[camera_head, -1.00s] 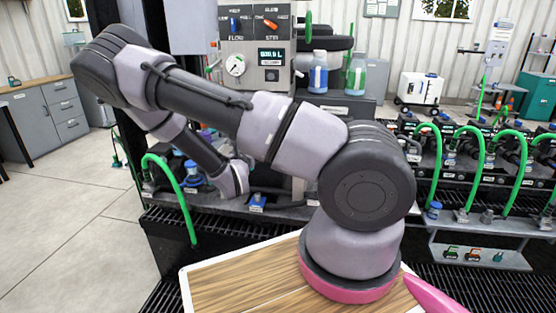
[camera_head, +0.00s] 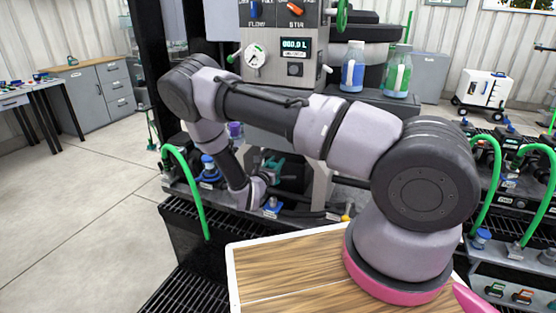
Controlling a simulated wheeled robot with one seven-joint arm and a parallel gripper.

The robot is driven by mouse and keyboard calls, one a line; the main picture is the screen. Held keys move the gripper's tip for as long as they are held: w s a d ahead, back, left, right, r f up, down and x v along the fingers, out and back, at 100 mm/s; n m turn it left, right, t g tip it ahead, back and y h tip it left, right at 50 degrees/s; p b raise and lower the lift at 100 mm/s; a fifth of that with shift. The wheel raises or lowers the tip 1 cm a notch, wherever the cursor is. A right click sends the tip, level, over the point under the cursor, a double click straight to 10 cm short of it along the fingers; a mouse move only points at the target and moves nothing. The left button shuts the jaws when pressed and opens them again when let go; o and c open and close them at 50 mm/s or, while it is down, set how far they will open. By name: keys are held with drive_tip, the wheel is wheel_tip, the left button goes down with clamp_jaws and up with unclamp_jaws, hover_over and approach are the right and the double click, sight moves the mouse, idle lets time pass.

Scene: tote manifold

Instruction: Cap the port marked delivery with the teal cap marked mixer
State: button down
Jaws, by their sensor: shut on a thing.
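My gripper (camera_head: 270,172) is small and partly hidden behind my wrist, low in front of the grey machine. It is shut on a teal piece, which looks like the teal cap (camera_head: 274,162). Its marking cannot be read from here. A blue fitting (camera_head: 271,206) on the machine's lower ledge lies just below the gripper. Another blue fitting (camera_head: 208,168) stands to the left. No label reading delivery can be made out, so I cannot tell which port is that one. The cap appears apart from the fittings.
Green hoses arch at the left (camera_head: 188,190) and at the right (camera_head: 490,170). The grey machine (camera_head: 283,60) carries a gauge and a display. Two bottles (camera_head: 352,68) stand beside it. A black grating (camera_head: 190,285) lies in front. The floor at left is clear.

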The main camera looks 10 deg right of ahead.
drive_tip(key=shift+f, duration=5.75)
drive_tip(key=shift+c, duration=2.2)
unclamp_jaws()
drive_tip(key=v, duration=1)
drive_tip(key=shift+s+a, duration=0.2)
drive_tip(key=shift+s, duration=0.1)
